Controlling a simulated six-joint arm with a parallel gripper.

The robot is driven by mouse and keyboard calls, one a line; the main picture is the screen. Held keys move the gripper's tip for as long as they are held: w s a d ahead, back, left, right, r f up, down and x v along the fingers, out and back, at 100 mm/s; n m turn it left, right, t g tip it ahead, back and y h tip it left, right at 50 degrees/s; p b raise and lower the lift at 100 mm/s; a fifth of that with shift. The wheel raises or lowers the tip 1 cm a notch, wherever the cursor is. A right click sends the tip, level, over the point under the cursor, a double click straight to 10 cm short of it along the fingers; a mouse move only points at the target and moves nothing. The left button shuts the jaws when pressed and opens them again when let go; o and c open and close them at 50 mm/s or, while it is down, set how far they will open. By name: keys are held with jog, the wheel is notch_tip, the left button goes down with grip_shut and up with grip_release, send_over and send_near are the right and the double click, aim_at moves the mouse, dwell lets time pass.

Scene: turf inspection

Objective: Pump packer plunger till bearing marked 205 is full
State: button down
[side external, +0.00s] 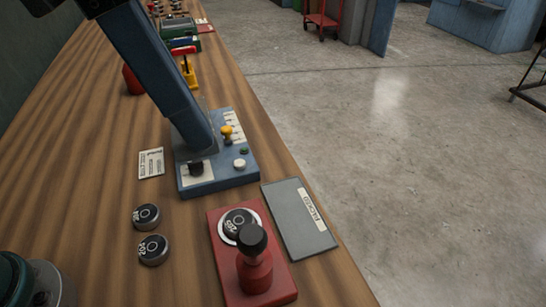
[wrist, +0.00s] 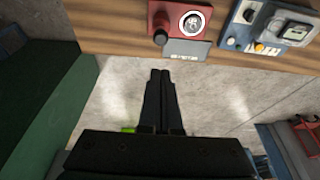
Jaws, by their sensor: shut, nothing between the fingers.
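The red packer (side external: 228,270) stands on the bench, with its black-knobbed plunger (side external: 252,240) upright at its near end. The bearing marked 205 (side external: 239,223) lies in a pale ring on the packer; how full it is cannot be seen. In the wrist view, the packer (wrist: 172,10), bearing (wrist: 193,22) and plunger knob (wrist: 160,38) show at the top. My gripper (wrist: 160,74) is shut and empty, apart from the plunger, and appears over the floor past the bench edge. The side view does not clearly show its fingers.
A grey labelled plate (side external: 290,230) lies right of the packer. A blue control box (side external: 220,180) with knobs stands behind it. Two loose bearings, one (side external: 146,216) behind the other (side external: 153,249), lie to the left. Beyond the bench's right edge is open floor (side external: 400,170).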

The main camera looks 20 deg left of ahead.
aim_at(247, 235)
jog(key=shift+f, duration=0.1)
jog(key=x, duration=1.2)
jog(key=shift+s+a+f, duration=0.15)
jog(key=shift+f, duration=0.7)
jog(key=shift+f, duration=1.15)
jog(key=v, duration=1.4)
jog(key=shift+w+d+r, duration=0.2)
jog(key=shift+w+d, duration=0.15)
jog(key=shift+w, duration=0.05)
